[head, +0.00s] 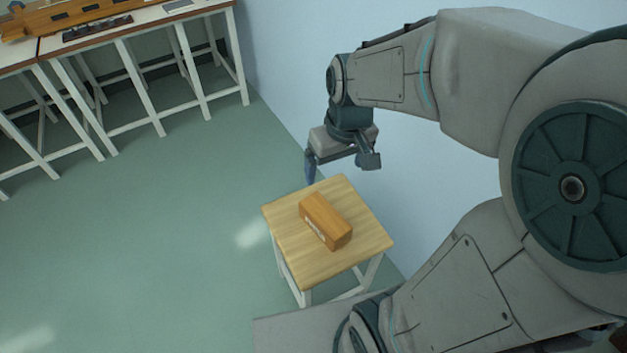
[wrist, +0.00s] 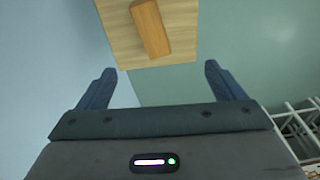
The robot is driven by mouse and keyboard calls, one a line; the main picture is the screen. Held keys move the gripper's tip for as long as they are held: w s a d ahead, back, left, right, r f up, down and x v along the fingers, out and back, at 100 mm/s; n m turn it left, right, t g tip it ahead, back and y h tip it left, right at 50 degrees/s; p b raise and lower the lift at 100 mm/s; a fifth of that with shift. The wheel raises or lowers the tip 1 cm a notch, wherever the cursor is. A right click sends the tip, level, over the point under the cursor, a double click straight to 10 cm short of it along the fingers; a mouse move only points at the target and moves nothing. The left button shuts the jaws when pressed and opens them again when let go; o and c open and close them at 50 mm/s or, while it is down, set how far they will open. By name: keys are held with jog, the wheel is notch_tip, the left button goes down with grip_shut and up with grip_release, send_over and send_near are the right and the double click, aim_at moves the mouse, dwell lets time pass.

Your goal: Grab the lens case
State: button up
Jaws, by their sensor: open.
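The lens case, an orange-brown wooden box (head: 325,220) with a pale label on its side, lies on a small wooden-topped stool (head: 285,258). In the wrist view the case (wrist: 150,27) shows near the top, beyond the fingertips, on the stool top (wrist: 118,35). My gripper (head: 342,172) is above the far side of the stool, apart from the case. In the wrist view my gripper (wrist: 158,72) has its two blue fingers spread wide with nothing between them.
The stool stands close to a pale blue wall (head: 275,60). Long benches with white legs (head: 140,85) stand at the upper left, holding a wooden instrument (head: 75,12) and a dark tray (head: 97,28). The green floor (head: 130,230) left of the stool is clear.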

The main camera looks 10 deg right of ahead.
aim_at(325, 214)
jog(key=w+f+b, duration=0.2)
jog(key=f+b, duration=0.2)
jog(key=f, duration=0.6)
jog(key=w+f+n+g+b, duration=0.1)
jog(key=f+b, duration=0.3)
jog(key=f, duration=0.6)
jog(key=w+f+n+b, duration=0.1)
jog(key=w+f+b, duration=0.2)
jog(key=f, duration=0.7)
jog(key=shift+w+d+f+h+b, duration=0.1)
jog(key=shift+w+f+h+b, duration=0.15)
jog(key=shift+b, duration=0.6)
jog(key=shift+r, duration=0.15)
jog(key=c, duration=1.2)
jog(key=shift+c, duration=0.4)
jog(key=shift+r, duration=0.1)
